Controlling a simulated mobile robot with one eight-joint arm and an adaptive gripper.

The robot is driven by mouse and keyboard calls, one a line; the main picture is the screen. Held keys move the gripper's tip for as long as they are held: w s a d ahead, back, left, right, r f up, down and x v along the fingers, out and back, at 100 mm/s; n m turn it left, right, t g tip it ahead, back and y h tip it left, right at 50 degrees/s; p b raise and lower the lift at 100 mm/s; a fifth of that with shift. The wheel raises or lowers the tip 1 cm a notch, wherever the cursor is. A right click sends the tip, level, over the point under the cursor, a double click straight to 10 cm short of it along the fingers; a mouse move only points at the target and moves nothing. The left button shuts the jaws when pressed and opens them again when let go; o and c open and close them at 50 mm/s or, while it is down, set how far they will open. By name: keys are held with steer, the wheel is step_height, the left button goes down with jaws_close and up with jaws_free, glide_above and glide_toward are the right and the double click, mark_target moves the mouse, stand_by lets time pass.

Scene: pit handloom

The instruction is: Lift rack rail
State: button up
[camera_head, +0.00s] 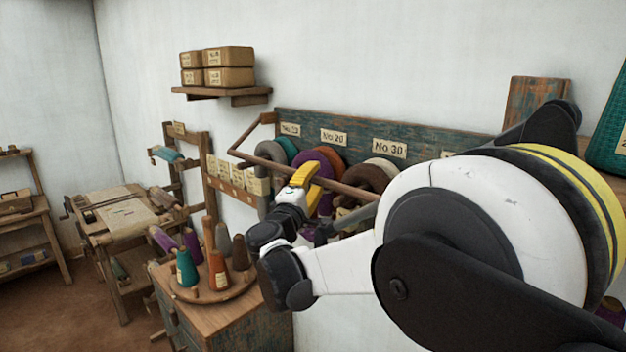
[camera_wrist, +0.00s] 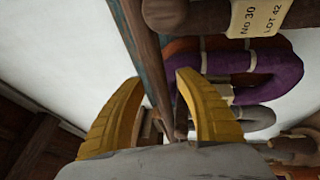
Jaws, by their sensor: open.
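The rack rail (camera_head: 262,162) is a long brown wooden bar in front of hanging yarn rings, below a worn blue-green wall board. Its left end meets an arm going back to the board. My gripper (camera_head: 309,174), with yellow fingers, is at the rail's middle and hides a short part of it. In the wrist view the fingers (camera_wrist: 157,82) are apart and empty. A brown bar that looks like the rail (camera_wrist: 170,72) runs away between them. I cannot tell whether either finger touches it.
Purple yarn rings (camera_wrist: 272,72) hang close to the right finger. A round tray of thread cones (camera_head: 212,290) stands on a cabinet below left of my gripper. The labelled board (camera_head: 362,140) is behind the rail. A shelf with boxes (camera_head: 222,92) is higher up.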

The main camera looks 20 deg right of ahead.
jaws_close()
